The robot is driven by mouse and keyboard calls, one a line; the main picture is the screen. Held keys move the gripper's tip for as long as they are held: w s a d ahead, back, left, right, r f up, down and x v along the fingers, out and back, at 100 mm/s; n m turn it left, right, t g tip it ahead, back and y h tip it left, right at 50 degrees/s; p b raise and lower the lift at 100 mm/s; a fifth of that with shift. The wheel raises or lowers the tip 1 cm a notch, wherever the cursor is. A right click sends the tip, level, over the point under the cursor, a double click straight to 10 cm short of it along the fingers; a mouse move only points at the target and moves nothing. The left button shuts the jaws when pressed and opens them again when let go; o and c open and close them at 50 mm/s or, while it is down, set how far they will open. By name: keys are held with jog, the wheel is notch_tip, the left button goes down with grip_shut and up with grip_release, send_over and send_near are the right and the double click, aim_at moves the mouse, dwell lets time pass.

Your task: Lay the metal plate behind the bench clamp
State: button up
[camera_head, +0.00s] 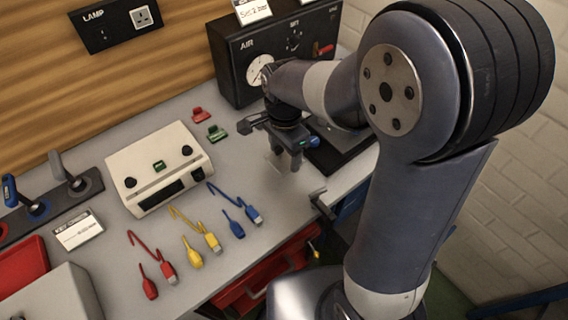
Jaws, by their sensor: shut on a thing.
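My gripper (292,158) points down over the right part of the grey bench, in front of the black AIR box. Its jaws are shut on a thin pale grey piece that looks like the metal plate (275,166). The plate hardly stands out from the grey bench top, so I cannot tell whether it touches the bench. A dark bench clamp (320,202) sits at the front edge of the bench, nearer the camera than my gripper. My arm and gripper partly hide the black base to the right.
A black AIR box (275,45) with a gauge stands at the back. A cream control box (158,167) stands to the left. Red, yellow and blue leads (243,205) lie before it. Red and green pieces (217,133) lie left of my gripper. An open red drawer (270,285) juts out below.

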aim_at(284, 168)
notch_tip(284, 168, down, 6)
jog(key=shift+f, duration=0.25)
jog(key=shift+f, duration=0.2)
jog(key=o, duration=1)
jog(key=shift+r, duration=0.1)
jog(key=shift+o, duration=0.2)
notch_tip(284, 168, up, 12)
jog(key=shift+r, duration=0.15)
